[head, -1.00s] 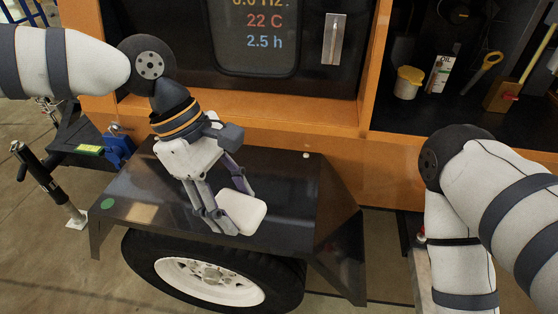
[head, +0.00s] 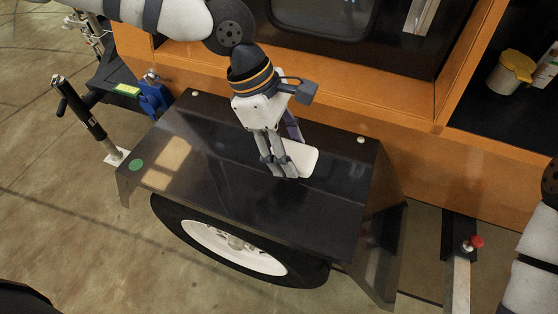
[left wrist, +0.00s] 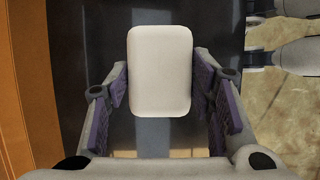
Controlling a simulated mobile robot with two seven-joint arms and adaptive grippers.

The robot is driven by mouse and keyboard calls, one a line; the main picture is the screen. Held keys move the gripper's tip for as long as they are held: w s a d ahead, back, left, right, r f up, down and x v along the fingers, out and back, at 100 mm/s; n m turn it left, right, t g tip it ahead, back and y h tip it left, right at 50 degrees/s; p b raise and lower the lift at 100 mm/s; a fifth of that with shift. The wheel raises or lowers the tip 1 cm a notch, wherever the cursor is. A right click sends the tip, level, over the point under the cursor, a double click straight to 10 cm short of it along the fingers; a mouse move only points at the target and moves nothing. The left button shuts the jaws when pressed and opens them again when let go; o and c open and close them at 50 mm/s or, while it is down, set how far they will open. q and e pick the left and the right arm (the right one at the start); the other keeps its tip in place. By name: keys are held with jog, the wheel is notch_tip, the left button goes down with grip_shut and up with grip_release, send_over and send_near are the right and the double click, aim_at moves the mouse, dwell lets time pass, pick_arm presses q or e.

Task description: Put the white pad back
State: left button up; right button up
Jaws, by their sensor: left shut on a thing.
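The white pad (head: 300,158) is a rounded rectangular block over the dark fender top (head: 330,205). My left gripper (head: 286,170) points downward and is shut on the pad. In the left wrist view the pad (left wrist: 160,72) stands upright in the picture between the two purple-lined fingers (left wrist: 162,88). The fingers partly cover the pad in the head view. I cannot tell whether the pad touches the fender. My right gripper is out of view; only part of my right arm shows at the right edge.
A green round sticker (head: 137,165) is on the fender's left end. The orange cabinet wall (head: 310,85) rises behind the fender, with a tyre (head: 240,245) below. A yellow-lidded tub (head: 510,72) stands in the shelf at right. Most of the fender top is clear.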

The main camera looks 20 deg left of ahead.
pick_arm(q)
jog(key=shift+a+f, duration=0.65)
jog(key=shift+f, duration=0.25)
jog(key=f, duration=0.4)
jog(key=shift+a, duration=0.35)
jog(key=shift+r, duration=0.15)
jog(key=o, duration=1.6)
